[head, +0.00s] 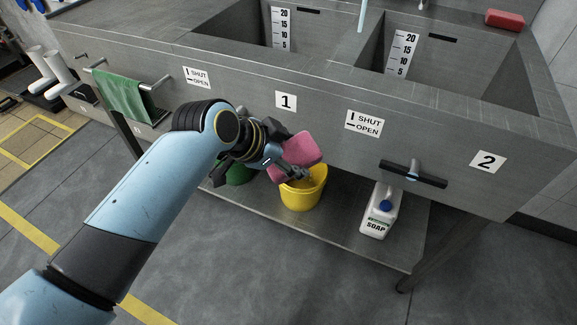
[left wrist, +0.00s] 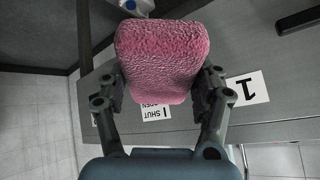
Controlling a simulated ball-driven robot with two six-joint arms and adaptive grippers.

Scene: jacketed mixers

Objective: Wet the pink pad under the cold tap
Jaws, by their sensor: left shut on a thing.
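The pink pad (head: 293,156) is in my left gripper (head: 285,165), in front of the sink's front panel near label 1 and above the yellow bucket. In the left wrist view the pad (left wrist: 165,55) sits between both fingers of the gripper (left wrist: 160,95), which are shut on its sides. At the top edge of the head view, a pale blue spout-like piece (head: 362,14) hangs near the wall between the two basins; whether it is the cold tap I cannot tell. My right gripper is not in view.
The yellow bucket (head: 301,194), a green bucket (head: 238,174) and a soap bottle (head: 381,209) stand on the lower shelf (head: 335,238). A dark T-handle (head: 412,175) juts from the panel. A green cloth (head: 121,96) hangs on a rail. A red block (head: 505,19) lies on the right rim.

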